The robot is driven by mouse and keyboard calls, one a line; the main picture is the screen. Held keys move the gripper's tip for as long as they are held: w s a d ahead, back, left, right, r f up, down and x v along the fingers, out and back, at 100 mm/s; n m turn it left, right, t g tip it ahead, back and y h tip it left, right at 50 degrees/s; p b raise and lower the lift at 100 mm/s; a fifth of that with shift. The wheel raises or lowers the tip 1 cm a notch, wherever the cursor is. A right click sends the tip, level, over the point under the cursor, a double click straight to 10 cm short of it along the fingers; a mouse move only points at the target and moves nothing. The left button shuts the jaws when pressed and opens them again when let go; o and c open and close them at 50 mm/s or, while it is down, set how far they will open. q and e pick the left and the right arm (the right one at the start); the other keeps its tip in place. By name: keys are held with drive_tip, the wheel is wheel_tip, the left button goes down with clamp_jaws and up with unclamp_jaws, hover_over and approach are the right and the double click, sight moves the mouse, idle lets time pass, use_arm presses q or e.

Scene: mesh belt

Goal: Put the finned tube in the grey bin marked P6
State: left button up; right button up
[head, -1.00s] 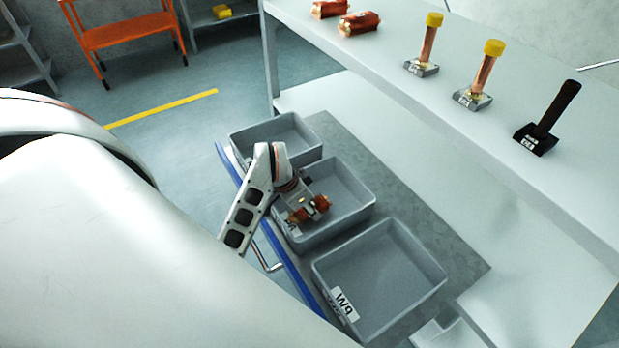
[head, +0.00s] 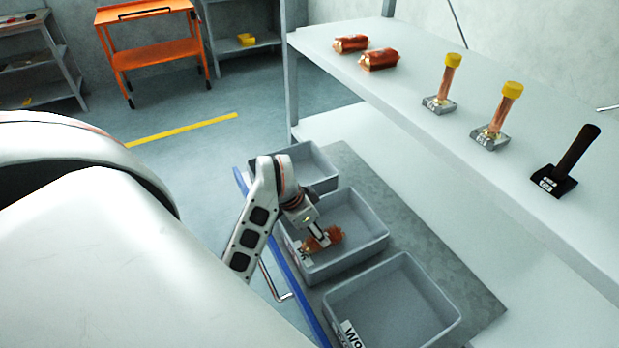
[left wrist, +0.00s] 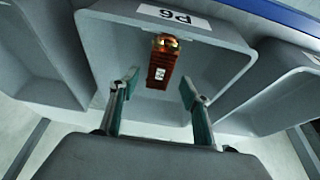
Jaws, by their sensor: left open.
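The finned tube (head: 322,240), a copper-red ribbed piece, is at the middle grey bin (head: 350,205). In the left wrist view the tube (left wrist: 162,66) lies inside the bin (left wrist: 98,45) whose white label reads P6, close to the label wall. My left gripper (head: 318,232) is over that bin, pointing down. Its two fingers (left wrist: 158,88) stand apart on either side of the tube, with gaps showing on both sides. How far the fingertips are above the tube is hard to tell. My right gripper is not in view.
Grey bins stand on both sides, one behind (head: 312,165) and one in front (head: 405,295). A white shelf (head: 400,75) on the right carries two reddish pieces (head: 379,59), two yellow-capped copper posts (head: 505,105) and a black-handled item (head: 575,150). An orange trolley (head: 155,55) stands far back.

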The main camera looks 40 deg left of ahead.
use_arm(q)
drive_tip(key=p+v, duration=0.1)
drive_tip(key=v, duration=0.5)
drive_tip(key=shift+f, duration=0.1)
idle(0.4)
